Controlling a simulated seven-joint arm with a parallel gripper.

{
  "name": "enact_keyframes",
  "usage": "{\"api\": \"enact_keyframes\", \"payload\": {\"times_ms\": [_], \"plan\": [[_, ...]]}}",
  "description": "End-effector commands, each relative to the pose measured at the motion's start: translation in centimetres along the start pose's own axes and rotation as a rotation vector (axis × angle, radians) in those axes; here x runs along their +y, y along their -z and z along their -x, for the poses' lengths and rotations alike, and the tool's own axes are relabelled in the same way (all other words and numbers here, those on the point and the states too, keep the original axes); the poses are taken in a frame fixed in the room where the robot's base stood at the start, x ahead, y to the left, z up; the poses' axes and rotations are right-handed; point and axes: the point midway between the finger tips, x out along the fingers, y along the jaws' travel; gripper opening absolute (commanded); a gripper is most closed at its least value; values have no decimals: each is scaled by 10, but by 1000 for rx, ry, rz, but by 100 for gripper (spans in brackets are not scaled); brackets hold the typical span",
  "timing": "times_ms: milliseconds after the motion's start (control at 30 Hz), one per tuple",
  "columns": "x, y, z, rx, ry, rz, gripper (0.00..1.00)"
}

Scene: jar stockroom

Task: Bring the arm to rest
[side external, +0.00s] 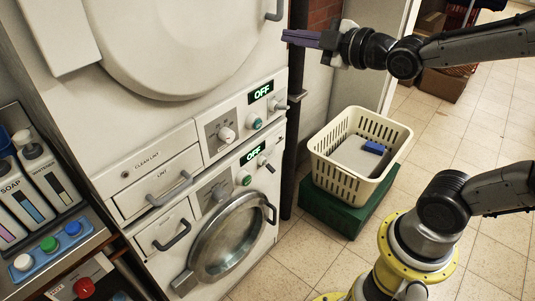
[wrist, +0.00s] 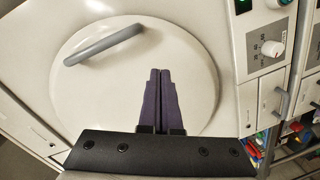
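My gripper (side external: 286,37) is raised at the top of the side external view, in front of the upper machine and higher than the basket. Its purple fingers point left in that view. In the wrist view the two fingers (wrist: 160,72) lie side by side with almost no gap, and nothing shows between them. Behind them is the round white door (wrist: 200,75) of a machine with a grey bar handle (wrist: 103,45). I cannot tell how far the fingertips are from this door.
Stacked white machines show a round glass door (side external: 228,240), a lint drawer (side external: 150,170) and OFF displays. A cream basket (side external: 325,162) with a blue item (side external: 373,147) stands on a green box (side external: 330,208). Soap bottles (side external: 50,172) stand at left. Tiled floor (side external: 480,130) is open at right.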

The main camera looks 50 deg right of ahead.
Motion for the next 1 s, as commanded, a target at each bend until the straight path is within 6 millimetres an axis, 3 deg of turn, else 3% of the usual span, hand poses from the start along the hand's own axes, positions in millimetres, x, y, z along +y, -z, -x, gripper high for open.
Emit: {"api": "enact_keyframes", "payload": {"times_ms": [133, 267, 600, 767, 1000], "plan": [[-10, 2, 41, -91, 117, -224, 0], [-32, -7, 79, -210, 234, -429, 0], [-118, -46, 173, -695, 509, -886, 0], [-134, -53, 194, -839, 543, -981, 0], [-134, -54, 194, -852, 534, -1006, 0]]}}
